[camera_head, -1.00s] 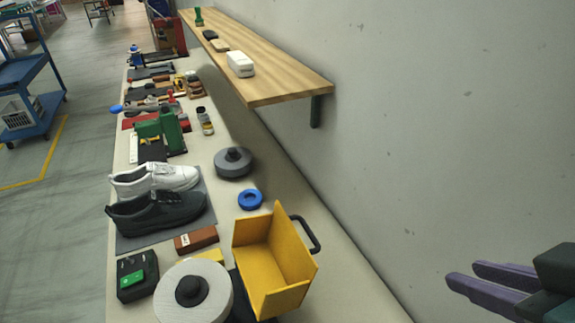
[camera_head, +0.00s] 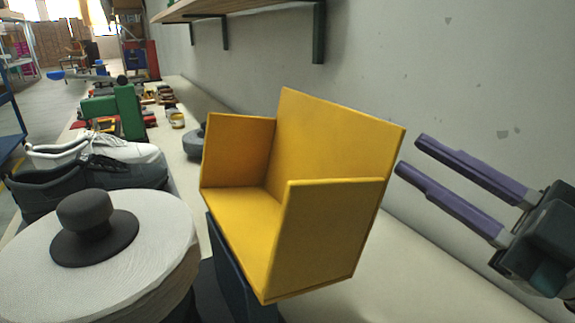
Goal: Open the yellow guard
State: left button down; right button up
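The yellow guard (camera_head: 335,150) is in the middle of the head view. It has a tall back panel, two side panels and a floor panel, with its hollow side facing left. It sits above a dark blue base (camera_head: 230,280). Its black handle is not visible now. My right gripper (camera_head: 408,154) has two purple fingers, spread apart with nothing between them. It comes in from the right, with its fingertips close to the guard's right edge in the picture. I cannot tell if they touch it. My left gripper is out of view.
A white round roll with a dark knob (camera_head: 85,220) stands left of the guard. Dark (camera_head: 60,185) and white (camera_head: 120,148) shoes lie behind it. A wooden shelf (camera_head: 230,8) is on the wall above. The pale bench top (camera_head: 430,270) is clear at the lower right.

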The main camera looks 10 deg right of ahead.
aim_at(349, 121)
jog(key=p+x, duration=0.1)
jog(key=x, duration=0.8)
jog(key=shift+w+a, duration=0.25)
jog(key=shift+a, duration=0.1)
jog(key=shift+c, duration=0.3)
grip_shut()
dwell(0.7)
